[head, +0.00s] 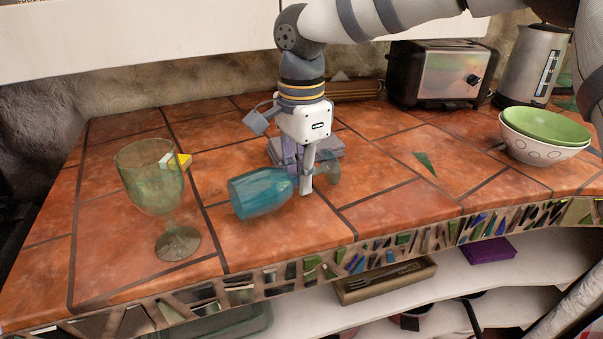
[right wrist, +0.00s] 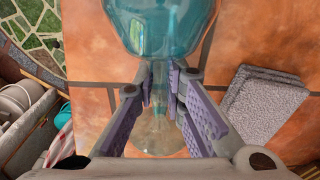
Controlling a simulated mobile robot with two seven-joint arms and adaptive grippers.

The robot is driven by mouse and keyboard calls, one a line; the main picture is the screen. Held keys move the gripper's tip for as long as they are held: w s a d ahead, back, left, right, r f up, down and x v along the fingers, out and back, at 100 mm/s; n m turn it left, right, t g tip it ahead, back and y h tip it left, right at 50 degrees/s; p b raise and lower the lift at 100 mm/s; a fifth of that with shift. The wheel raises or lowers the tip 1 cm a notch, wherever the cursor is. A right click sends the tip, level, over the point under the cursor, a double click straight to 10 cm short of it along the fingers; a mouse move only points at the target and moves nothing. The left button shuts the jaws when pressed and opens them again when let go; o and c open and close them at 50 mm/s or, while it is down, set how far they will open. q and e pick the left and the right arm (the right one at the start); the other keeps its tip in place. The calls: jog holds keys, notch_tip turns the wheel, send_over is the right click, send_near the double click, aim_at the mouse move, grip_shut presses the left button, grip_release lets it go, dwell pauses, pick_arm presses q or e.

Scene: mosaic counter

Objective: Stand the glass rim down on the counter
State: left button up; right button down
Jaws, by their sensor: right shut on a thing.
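A blue stemmed glass (head: 258,192) lies on its side, level, low over the front middle of the tiled counter (head: 395,195). Its bowl points left and its foot (head: 328,173) is to the right. I cannot tell whether it touches the tiles. My right gripper (head: 305,185) comes down from above and is shut on its stem. In the right wrist view the purple finger pads (right wrist: 160,85) close around the stem just below the bowl (right wrist: 160,25); the clear foot shows between the fingers. My left gripper is not in view.
A green goblet (head: 152,180) stands upright to the left, near the front edge, with a yellow sponge (head: 182,160) behind it. Grey stacked blocks (right wrist: 262,100) lie close to the gripper. A toaster (head: 440,75), kettle (head: 527,65) and stacked bowls (head: 545,135) stand right. Tiles front right are clear.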

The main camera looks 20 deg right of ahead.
jog(key=shift+f, duration=0.4)
jog(key=c, duration=1.6)
grip_release()
jog(key=shift+r, duration=4.95)
jog(key=m, duration=0.4)
jog(key=shift+m, duration=0.3)
jog(key=m, duration=0.4)
jog(key=shift+m, duration=0.3)
